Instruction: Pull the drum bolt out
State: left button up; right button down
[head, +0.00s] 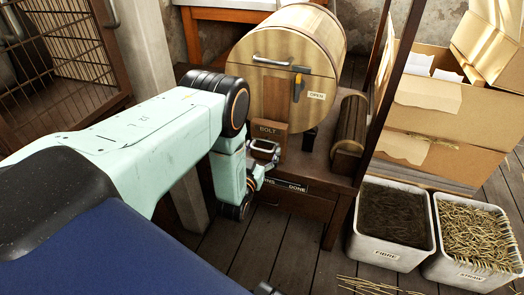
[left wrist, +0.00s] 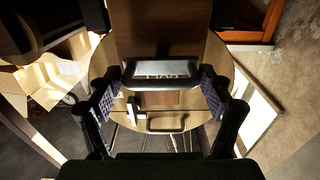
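The wooden drum (head: 285,62) lies on its stand with its round face toward me. Below that face, a block labelled BOLT (head: 270,128) carries a dark loop handle (left wrist: 162,86), seen close up in the left wrist view. My left gripper (head: 264,165) is at this handle, low in front of the drum. In the left wrist view its two padded fingers (left wrist: 160,92) stand apart, one on each side of the handle, with a small gap showing at each side. The bolt's shaft is hidden. My right gripper does not show.
A wooden roller (head: 349,135) and a dark post stand right of the drum. Bins of fibre (head: 393,222) and straw (head: 470,235) stand on the floor at right, before cardboard boxes (head: 432,100). A barred cage (head: 75,45) stands at left.

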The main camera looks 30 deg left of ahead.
pick_arm(q)
jog(key=shift+d, duration=0.15)
jog(key=c, duration=1.1)
jog(key=v, duration=0.1)
jog(key=p+v, duration=0.2)
jog(key=v, duration=0.1)
jog(key=shift+f, duration=0.25)
jog(key=o, duration=1.2)
jog(key=shift+s, duration=0.15)
jog(key=shift+o, duration=0.7)
jog(key=shift+d, duration=0.1)
jog(key=shift+r, duration=0.2)
jog(key=v, duration=0.7)
jog(key=shift+s, duration=0.3)
